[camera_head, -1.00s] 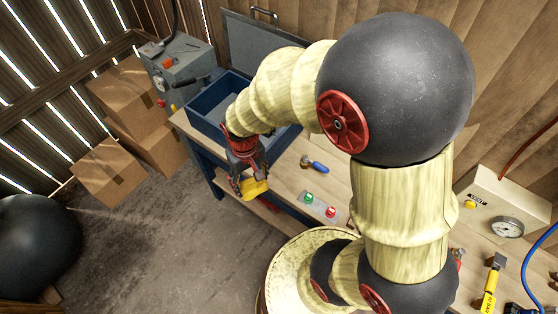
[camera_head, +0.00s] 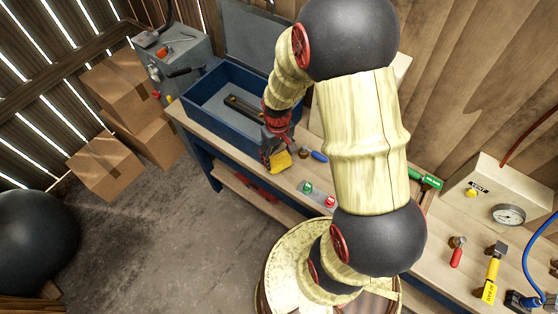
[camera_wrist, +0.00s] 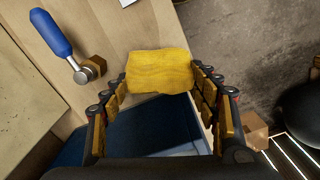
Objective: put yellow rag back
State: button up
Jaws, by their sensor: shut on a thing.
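My gripper (camera_head: 270,150) is shut on the yellow rag (camera_head: 281,160) and holds it at the front edge of the workbench, just right of the open blue toolbox (camera_head: 213,122). In the wrist view, the yellow rag (camera_wrist: 158,70) sits between the fingertips of my gripper (camera_wrist: 160,82), and part of the blue box (camera_wrist: 150,130) shows beyond the fingers. Whether the rag touches the bench cannot be told.
A panel with green and red buttons (camera_head: 318,195) is at the bench's front edge. A grey machine (camera_head: 180,60) and cardboard boxes (camera_head: 105,165) stand left.

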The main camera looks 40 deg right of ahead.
aim_at(279, 160)
jog(key=shift+d+f+b, duration=0.15)
jog(key=shift+f+b, duration=0.05)
jog(key=shift+f, duration=0.75)
jog(key=shift+d+f+b, duration=0.1)
jog(key=shift+f+b, duration=0.05)
jog(key=shift+f, duration=0.75)
jog(key=shift+w+f, duration=0.1)
jog(key=shift+f, duration=0.1)
jog(key=o, duration=1)
jog(key=shift+r, duration=0.15)
